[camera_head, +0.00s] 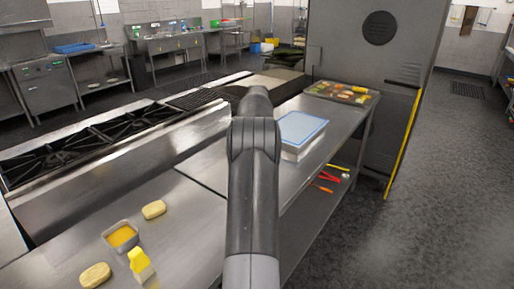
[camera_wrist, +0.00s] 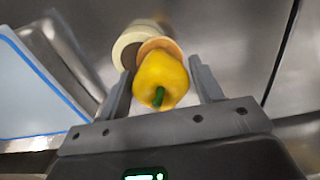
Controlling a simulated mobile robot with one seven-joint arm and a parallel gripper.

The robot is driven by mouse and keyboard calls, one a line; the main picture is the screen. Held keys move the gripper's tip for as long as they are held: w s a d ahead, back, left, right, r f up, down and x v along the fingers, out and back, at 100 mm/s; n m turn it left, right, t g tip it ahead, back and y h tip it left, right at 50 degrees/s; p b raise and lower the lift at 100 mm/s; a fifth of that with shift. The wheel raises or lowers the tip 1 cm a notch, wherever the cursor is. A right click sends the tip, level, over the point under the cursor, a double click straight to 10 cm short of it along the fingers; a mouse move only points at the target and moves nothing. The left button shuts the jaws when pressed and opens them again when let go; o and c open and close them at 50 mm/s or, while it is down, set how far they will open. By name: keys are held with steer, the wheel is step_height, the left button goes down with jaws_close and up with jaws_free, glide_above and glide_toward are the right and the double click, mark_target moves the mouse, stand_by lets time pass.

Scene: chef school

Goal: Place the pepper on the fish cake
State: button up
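A yellow pepper (camera_wrist: 160,76) with a green stem is between the two fingers of my gripper (camera_wrist: 160,82) in the wrist view. The fingers stand apart with the pepper filling most of the space at their tips; I cannot tell whether both press on it. Just behind the pepper is an orange-tan round thing (camera_wrist: 158,43), partly covered by it, which may be the fish cake. I cannot tell whether the pepper touches it. In the head view, my arm hides the gripper, the pepper and that round thing.
A box with a blue-edged lid (camera_head: 301,128) stands on the steel counter (camera_head: 200,168). A cream round thing (camera_wrist: 128,48) lies beyond the pepper. Two pale yellow oval foods (camera_head: 154,209), a small orange-filled tin (camera_head: 122,236) and a yellow-capped container (camera_head: 140,264) stand at front left. A food tray (camera_head: 318,92) is farther back.

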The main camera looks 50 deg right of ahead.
steer(key=shift+o, duration=0.8)
step_height(320, 180, up, 12)
steer(key=shift+r, duration=0.15)
steer(key=shift+a, duration=0.1)
